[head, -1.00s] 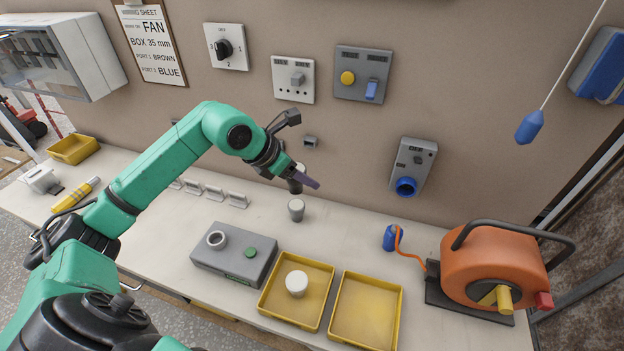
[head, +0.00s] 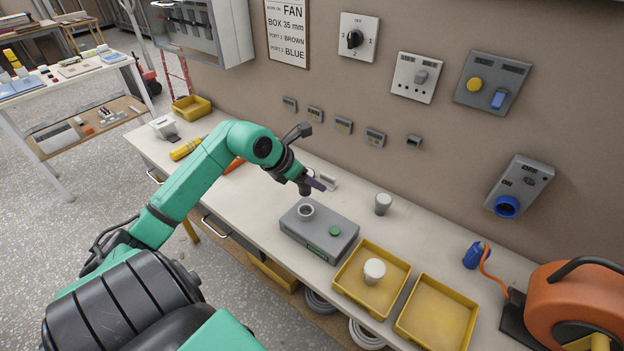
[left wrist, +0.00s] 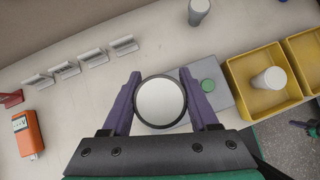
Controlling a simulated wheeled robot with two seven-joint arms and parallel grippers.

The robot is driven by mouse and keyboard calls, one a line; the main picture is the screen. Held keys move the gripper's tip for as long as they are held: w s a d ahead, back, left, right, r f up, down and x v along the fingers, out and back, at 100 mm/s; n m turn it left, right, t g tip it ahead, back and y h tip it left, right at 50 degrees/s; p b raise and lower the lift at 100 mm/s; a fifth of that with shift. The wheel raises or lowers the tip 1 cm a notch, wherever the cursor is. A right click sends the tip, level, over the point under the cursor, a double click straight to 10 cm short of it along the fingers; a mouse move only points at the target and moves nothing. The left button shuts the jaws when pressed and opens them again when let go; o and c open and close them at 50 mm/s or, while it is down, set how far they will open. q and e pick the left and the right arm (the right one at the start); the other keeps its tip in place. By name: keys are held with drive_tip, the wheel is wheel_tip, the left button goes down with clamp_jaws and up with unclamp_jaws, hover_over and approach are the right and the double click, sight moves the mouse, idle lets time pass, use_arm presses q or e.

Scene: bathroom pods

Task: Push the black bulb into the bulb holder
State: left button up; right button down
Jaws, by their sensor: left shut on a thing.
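My left gripper (head: 314,184) is shut on the black bulb (head: 305,189). In the left wrist view the bulb (left wrist: 160,101) shows from above as a pale round face with a dark rim between the two purple fingers. In the head view the bulb is upright, just above the round ring-shaped bulb holder (head: 306,212) on the grey box (head: 290,226), with a small gap seeming to show. The holder is hidden under the bulb in the left wrist view. A green button (head: 335,231) sits beside the holder. My right gripper is not in view.
A white bulb (head: 374,270) stands in a yellow tray (head: 352,286); an empty yellow tray (head: 437,315) is beside it. Another pale bulb (head: 383,203) stands on the bench behind. An orange tester (left wrist: 28,135) and several small label holders lie left of the gripper.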

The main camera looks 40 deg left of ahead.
use_arm(q)
wheel_tip(320, 180, down, 6)
drive_tip(key=b, duration=0.4)
drive_tip(key=shift+r, duration=0.25)
drive_tip(key=shift+f+b, duration=0.15)
drive_tip(key=shift+b, duration=0.2)
idle(0.4)
drive_tip(key=shift+b, duration=0.4)
